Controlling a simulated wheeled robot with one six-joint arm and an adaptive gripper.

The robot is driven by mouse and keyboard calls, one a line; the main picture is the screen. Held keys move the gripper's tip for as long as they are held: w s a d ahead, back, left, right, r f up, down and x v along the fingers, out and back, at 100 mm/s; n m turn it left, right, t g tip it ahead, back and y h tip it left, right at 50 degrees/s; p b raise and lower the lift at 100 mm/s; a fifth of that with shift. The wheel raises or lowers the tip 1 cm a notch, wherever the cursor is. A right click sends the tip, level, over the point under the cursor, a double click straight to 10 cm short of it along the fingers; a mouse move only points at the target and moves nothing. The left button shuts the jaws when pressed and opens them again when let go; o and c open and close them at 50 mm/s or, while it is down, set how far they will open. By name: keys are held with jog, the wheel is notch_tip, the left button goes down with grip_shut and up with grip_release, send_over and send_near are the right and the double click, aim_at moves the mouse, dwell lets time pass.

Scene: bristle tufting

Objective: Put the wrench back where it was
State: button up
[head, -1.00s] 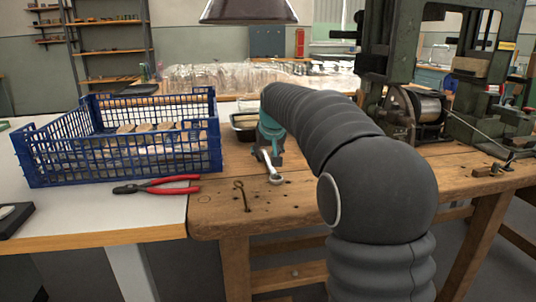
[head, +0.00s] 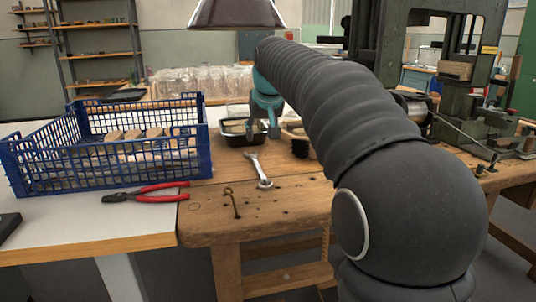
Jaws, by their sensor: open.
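The wrench (head: 259,171) is a silver spanner. It lies flat on the wooden workbench (head: 217,209), its ring end toward the front and its other end pointing back. My gripper (head: 263,132) is teal and hangs from the end of my dark arm. It is open, with nothing seen between its fingers. It is behind the wrench and apart from it, in front of or over the edge of a black tray (head: 233,140). The exact height of the gripper is hard to tell.
A blue crate (head: 112,153) with wooden pieces stands at left, red-handled pliers (head: 150,191) in front. A wooden box (head: 293,128) is right of my gripper. A green machine (head: 455,80) stands at right.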

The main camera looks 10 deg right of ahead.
jog(key=s+f, duration=0.2)
jog(key=s, duration=0.4)
jog(key=s+f, duration=0.2)
jog(key=s, duration=0.4)
jog(key=s+f, duration=0.2)
jog(key=s, duration=0.5)
jog(key=shift+a, duration=0.25)
jog(key=s+f+g, duration=0.1)
jog(key=s+f, duration=1.2)
jog(key=s, duration=0.3)
jog(key=shift+s+d+f, duration=0.15)
jog(key=shift+s+f, duration=0.2)
